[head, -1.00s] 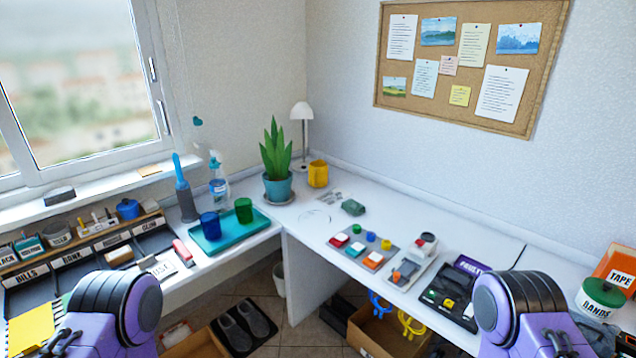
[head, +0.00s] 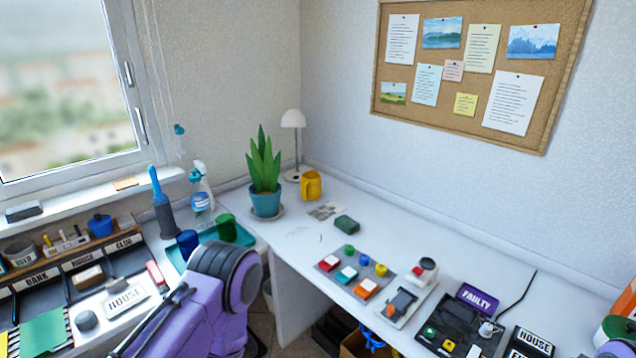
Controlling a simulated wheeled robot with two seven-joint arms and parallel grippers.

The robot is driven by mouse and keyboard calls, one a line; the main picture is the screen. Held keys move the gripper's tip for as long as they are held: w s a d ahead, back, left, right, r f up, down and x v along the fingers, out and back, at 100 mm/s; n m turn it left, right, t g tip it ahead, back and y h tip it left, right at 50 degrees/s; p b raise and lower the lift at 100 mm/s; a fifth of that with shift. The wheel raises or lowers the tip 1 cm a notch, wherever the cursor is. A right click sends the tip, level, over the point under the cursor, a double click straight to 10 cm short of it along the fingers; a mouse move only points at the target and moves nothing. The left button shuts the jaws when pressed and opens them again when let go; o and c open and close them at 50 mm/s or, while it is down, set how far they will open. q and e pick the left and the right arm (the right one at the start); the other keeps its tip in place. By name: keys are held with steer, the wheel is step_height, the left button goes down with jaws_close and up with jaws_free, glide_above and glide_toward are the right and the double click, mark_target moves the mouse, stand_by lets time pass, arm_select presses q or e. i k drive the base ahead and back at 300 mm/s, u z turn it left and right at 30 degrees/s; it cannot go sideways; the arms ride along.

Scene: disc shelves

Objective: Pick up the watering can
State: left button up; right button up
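A small yellow vessel (head: 311,186) stands at the back corner of the white desk, beside the white lamp and right of the potted plant. It is the nearest match to a watering can, but its spout and handle are not clear at this size. My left arm reaches in at the lower left, over the desk's front edge, well short of the yellow vessel. No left gripper fingers show. My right arm and gripper are out of the picture.
A plant in a teal pot (head: 265,203) stands left of the vessel, with the lamp (head: 293,120) behind. A teal tray (head: 240,236) holds blue and green cups. A spray bottle (head: 201,208) stands nearby. Blocks, a button panel and a black device (head: 450,325) fill the right desk.

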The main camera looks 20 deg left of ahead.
mark_target(310, 181)
steer(key=i, duration=0.3)
steer(key=u, duration=0.9)
